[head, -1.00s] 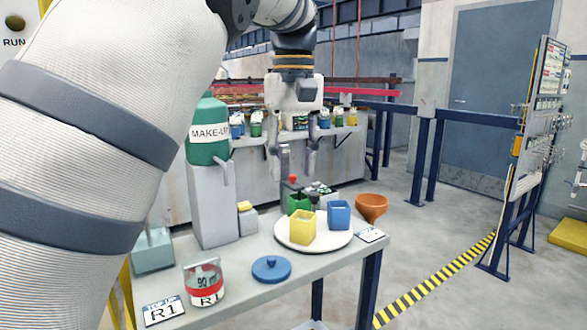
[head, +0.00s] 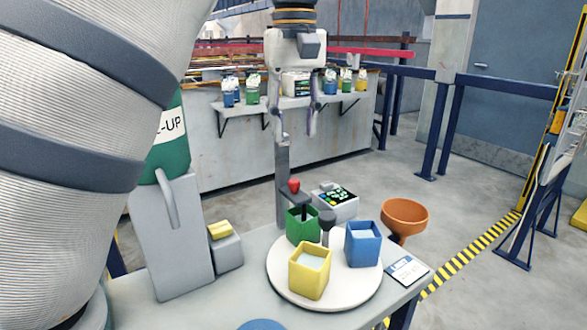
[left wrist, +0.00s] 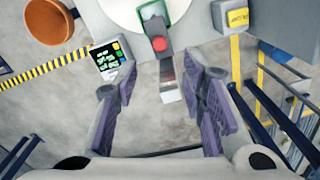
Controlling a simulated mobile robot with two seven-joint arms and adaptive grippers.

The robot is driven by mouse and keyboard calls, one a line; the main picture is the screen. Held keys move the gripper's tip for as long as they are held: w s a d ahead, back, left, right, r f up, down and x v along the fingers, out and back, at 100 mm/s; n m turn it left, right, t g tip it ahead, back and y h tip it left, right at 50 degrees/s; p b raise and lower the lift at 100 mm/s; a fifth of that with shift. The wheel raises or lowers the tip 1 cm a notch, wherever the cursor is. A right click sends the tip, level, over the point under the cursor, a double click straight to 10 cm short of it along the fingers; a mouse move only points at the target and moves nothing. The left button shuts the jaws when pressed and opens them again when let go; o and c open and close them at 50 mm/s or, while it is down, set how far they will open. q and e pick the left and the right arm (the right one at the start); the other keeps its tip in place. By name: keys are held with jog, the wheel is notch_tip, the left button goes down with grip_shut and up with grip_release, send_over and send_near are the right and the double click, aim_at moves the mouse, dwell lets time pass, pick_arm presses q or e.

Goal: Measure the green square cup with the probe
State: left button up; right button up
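The green square cup (head: 297,231) stands on a round white plate (head: 350,296). In the left wrist view the green cup (left wrist: 174,8) is at the top, partly covered by a dark arm. A red knob (head: 294,186) tops a dark piece beside a grey upright post; in the wrist view the red knob (left wrist: 163,43) lies ahead of the fingers. I cannot tell whether this is the probe. A white meter (head: 337,203) with a dark screen stands behind the plate. My left gripper (head: 297,136) is open and empty, behind and above the knob. My right gripper is not in view.
A yellow cup (head: 309,278) and a blue cup (head: 363,246) share the plate. A dark grey round-topped piece (head: 326,218) stands among the cups. An orange bowl (head: 405,216) is at right. A grey box (head: 226,253) and a tall dispenser (head: 175,240) stand left.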

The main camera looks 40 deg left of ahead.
aim_at(294, 180)
pick_arm(q)
notch_tip(294, 180, down, 10)
jog(key=shift+r, duration=0.15)
jog(key=shift+c, duration=0.2)
grip_shut()
